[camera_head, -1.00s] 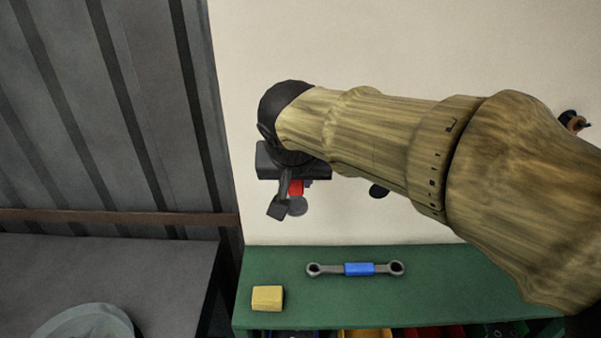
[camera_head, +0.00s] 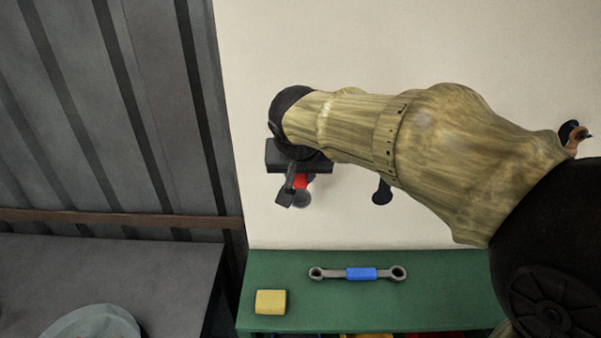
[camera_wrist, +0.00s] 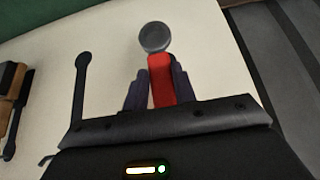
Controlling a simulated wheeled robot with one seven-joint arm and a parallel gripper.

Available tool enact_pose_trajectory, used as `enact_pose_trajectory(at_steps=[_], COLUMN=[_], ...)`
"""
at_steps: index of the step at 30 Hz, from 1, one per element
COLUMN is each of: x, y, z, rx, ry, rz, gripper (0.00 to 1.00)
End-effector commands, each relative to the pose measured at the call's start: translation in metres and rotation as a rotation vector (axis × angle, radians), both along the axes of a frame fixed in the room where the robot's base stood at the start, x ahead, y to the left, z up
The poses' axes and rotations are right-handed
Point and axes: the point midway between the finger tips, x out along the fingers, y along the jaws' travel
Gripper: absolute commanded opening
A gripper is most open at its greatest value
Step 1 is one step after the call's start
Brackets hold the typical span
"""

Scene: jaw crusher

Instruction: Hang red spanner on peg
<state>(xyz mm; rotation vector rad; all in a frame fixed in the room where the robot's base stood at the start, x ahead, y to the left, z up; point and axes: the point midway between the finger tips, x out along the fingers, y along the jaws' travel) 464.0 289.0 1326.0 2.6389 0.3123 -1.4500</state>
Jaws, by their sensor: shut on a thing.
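The red spanner (camera_wrist: 160,80) is held between the two dark fingers of my gripper (camera_wrist: 160,70), its red handle showing between them in the wrist view. In the head view only a small red patch (camera_head: 302,181) shows below my gripper, close to the pale wall. A round grey disc (camera_wrist: 154,37) stands at the spanner's far end; I cannot tell whether it is a peg's head or part of the spanner. The spanner's ring ends are not clearly visible. A dark peg (camera_head: 381,192) sticks out of the wall to the right, and shows in the wrist view (camera_wrist: 82,62).
A blue-handled spanner (camera_head: 359,274) and a yellow block (camera_head: 270,302) lie on the green bench top (camera_head: 320,312) below. A brown-handled tool (camera_head: 577,137) hangs at the far right. A grey corrugated panel (camera_head: 100,120) stands at the left.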

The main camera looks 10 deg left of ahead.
Motion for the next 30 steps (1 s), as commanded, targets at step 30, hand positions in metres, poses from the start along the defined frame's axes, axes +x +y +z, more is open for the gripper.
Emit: enact_pose_trajectory(at_steps=[30], x=[0.018], y=[0.004], z=[-0.011], rx=[0.0], ry=[-0.001], rz=[0.0], gripper=[0.0])
